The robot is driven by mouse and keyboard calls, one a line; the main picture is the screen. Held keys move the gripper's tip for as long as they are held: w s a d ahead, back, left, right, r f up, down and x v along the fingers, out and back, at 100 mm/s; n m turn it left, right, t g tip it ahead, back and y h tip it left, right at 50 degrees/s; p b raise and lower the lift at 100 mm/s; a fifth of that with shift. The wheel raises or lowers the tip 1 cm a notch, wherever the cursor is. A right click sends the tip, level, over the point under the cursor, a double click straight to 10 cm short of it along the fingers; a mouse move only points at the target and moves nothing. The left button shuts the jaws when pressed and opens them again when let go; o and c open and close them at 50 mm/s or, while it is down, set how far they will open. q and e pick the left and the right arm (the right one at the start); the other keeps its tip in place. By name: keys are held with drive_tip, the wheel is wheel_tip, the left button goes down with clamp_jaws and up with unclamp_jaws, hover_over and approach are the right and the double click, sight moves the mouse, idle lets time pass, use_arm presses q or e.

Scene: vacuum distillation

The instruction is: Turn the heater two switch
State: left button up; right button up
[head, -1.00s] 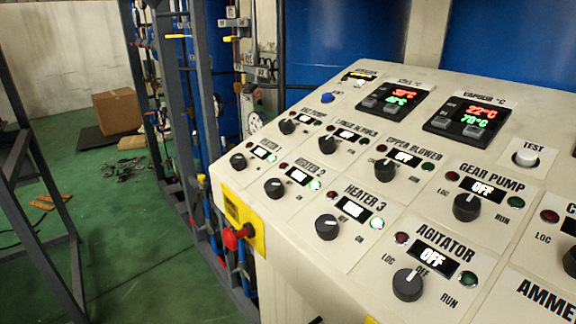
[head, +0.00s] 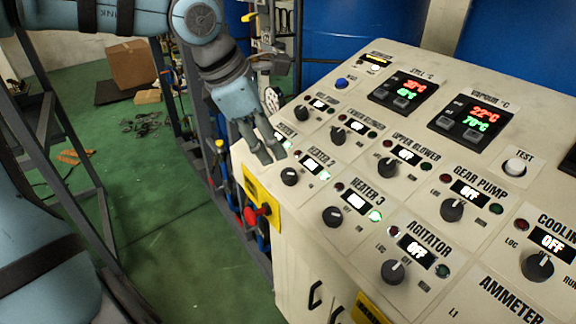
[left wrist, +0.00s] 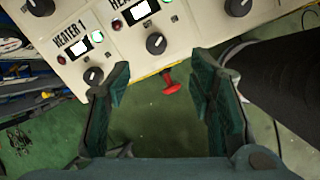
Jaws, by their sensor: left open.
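The heater two switch is a black round knob (head: 290,176) on the sloping cream panel (head: 300,215), below a lit white display with a green lamp beside it. The same knob shows in the left wrist view (left wrist: 156,43), just beyond the space between the fingers. My left gripper (head: 272,156) is open and empty, above the panel's left edge, up and left of the heater two knob and apart from it. In the head view it covers the heater one knob, which shows in the left wrist view (left wrist: 93,76) near a fingertip. My right gripper is not in view.
The heater three knob (head: 333,215) sits down and right of the heater two knob. A red button (head: 252,215) on a yellow plate sticks out from the panel's left side. Other knobs and two digital displays fill the panel. Grey frame posts stand at left.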

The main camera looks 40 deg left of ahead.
sight(289, 173)
use_arm(q)
drive_tip(key=x, duration=1.1)
drive_tip(key=shift+a, duration=0.35)
drive_tip(key=shift+w+d+f, duration=0.15)
drive_tip(key=shift+d+f, duration=0.05)
drive_tip(key=shift+a, duration=0.1)
